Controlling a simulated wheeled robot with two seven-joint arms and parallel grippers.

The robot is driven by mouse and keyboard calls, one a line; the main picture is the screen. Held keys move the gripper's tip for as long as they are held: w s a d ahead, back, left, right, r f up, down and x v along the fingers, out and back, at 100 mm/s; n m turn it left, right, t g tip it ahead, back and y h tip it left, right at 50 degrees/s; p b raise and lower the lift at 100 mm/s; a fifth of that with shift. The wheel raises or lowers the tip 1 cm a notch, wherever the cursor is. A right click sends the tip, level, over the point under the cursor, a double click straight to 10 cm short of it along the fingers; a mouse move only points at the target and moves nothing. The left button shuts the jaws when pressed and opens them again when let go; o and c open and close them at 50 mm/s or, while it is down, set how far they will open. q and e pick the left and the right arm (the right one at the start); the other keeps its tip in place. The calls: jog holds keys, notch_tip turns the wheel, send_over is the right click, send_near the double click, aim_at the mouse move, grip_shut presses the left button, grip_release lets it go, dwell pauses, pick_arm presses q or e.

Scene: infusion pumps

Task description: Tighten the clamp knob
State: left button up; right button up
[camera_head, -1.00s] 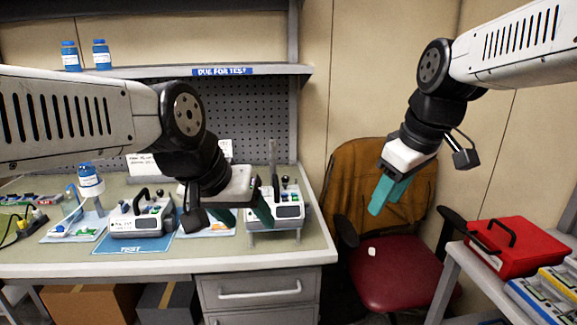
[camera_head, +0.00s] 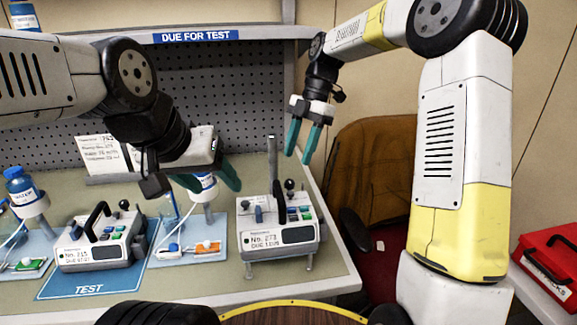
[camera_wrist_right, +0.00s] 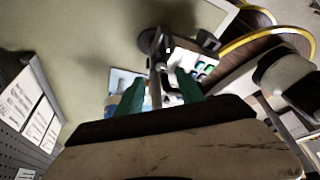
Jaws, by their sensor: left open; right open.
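A pump labelled No. 273 (camera_head: 284,235) stands on small legs at the bench's right end, with a metal pole (camera_head: 271,165) rising behind it. A black ball-shaped knob (camera_head: 289,184) shows on its top; I cannot tell whether this is the clamp knob. My right gripper (camera_head: 299,155) is open and empty, above and slightly right of the pole, fingers pointing down. In the right wrist view its teal fingers (camera_wrist_right: 160,92) straddle the pole's line in the picture, near a dark round part (camera_wrist_right: 150,40); contact is unclear. My left gripper (camera_head: 212,182) is open, left of that pump.
A second pump, No. 215 (camera_head: 98,245), sits on a blue TEST mat (camera_head: 85,288). A blue tray (camera_head: 165,257) lies between the pumps. Water bottles stand at the left. A chair (camera_head: 368,165) and a red case (camera_head: 553,258) are at the right. The bench front is mostly clear.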

aim_at(290, 181)
jog(key=x, duration=0.7)
grip_shut()
